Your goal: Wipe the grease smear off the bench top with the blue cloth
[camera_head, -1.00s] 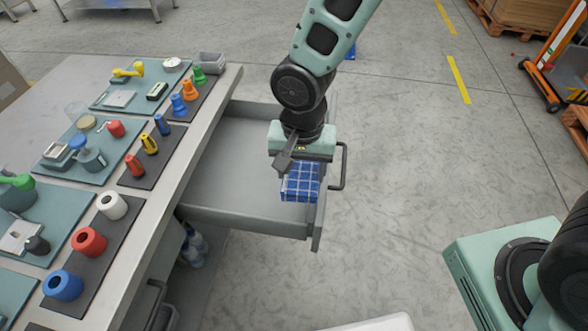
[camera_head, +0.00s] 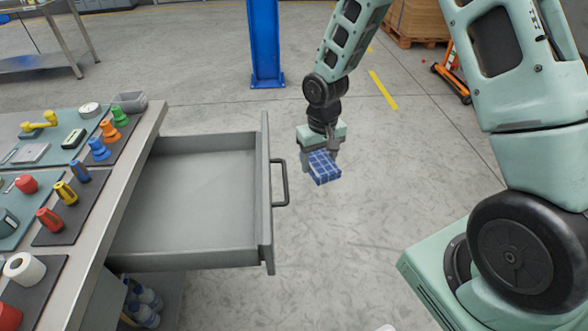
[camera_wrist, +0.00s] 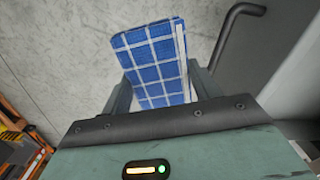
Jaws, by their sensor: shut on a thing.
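The blue cloth (camera_head: 323,167) is a folded blue pad with a white grid pattern. My gripper (camera_head: 325,150) is shut on it and holds it in the air over the floor, to the right of the open drawer. In the wrist view the cloth (camera_wrist: 155,62) stands between the two fingers of my gripper (camera_wrist: 160,92). The bench top (camera_head: 117,187) is at the left, with only its right part in view. I see no grease smear on the part that shows.
The empty grey drawer (camera_head: 190,250) stands pulled out from the bench, its handle (camera_head: 283,183) facing right. Dark and teal mats with coloured parts and a grey bin (camera_head: 130,102) take up much of the bench. Bottles (camera_head: 143,308) stand below. A blue post (camera_head: 265,45) rises behind; the floor between is clear.

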